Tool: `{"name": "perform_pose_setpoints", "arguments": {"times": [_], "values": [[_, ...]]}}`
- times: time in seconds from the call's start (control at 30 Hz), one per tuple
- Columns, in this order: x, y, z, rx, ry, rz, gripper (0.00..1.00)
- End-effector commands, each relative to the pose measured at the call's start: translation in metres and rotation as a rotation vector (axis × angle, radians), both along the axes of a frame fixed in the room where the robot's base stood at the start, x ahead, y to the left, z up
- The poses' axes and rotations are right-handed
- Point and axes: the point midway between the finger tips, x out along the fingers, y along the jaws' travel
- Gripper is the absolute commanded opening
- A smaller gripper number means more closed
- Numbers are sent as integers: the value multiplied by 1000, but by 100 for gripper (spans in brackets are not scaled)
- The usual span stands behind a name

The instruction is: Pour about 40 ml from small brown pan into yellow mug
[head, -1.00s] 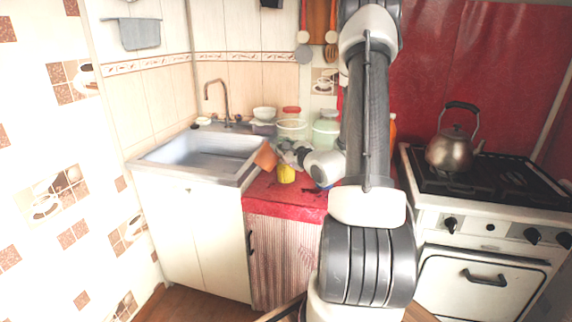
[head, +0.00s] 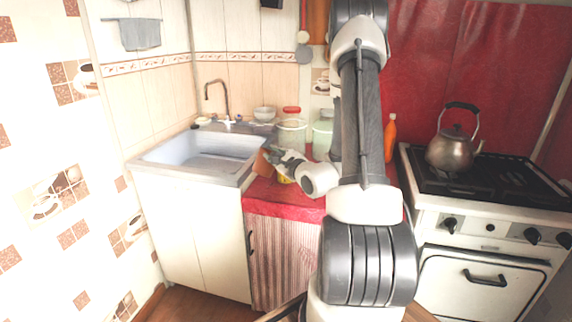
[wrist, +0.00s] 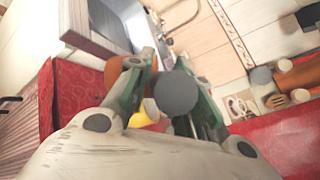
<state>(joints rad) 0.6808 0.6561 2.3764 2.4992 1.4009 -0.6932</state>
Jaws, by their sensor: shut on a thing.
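My gripper (head: 280,158) is shut on the small brown pan (head: 262,163). The pan is held tilted above the red counter, beside the sink's right edge. The yellow mug (head: 283,180) stands on the counter just below my gripper, mostly hidden by it in the head view. In the wrist view, part of the yellow mug (wrist: 139,117) shows between the fingers of my gripper (wrist: 172,78). A round grey end, seemingly the pan's handle, sits between the fingers there. The inside of the pan, any liquid, and the mug's inside cannot be seen.
The sink (head: 205,155) lies left of the pan. A clear jar with a red lid (head: 291,122) and a pale green container (head: 323,138) stand behind my gripper. An orange bottle (head: 390,135) and a stove with a kettle (head: 452,150) are at right.

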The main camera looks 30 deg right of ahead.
Motion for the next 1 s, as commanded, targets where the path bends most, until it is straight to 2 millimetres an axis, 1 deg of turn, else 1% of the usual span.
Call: {"name": "perform_pose_setpoints", "arguments": {"times": [0.03, 0.1, 0.27, 0.3, 0.5, 0.7, 1.0], "values": [[0, 7, -7, -25, 1, 3, 0], [0, 15, -13, -76, 1, 2, 0], [0, 36, -25, -212, 0, 2, 0], [1, 40, -16, -243, -5, 0, 0], [0, 57, 5, -372, -2, -2, 0], [0, 74, 1, -503, 0, -1, 0], [0, 79, 0, -560, 1, -4, 0]]}}
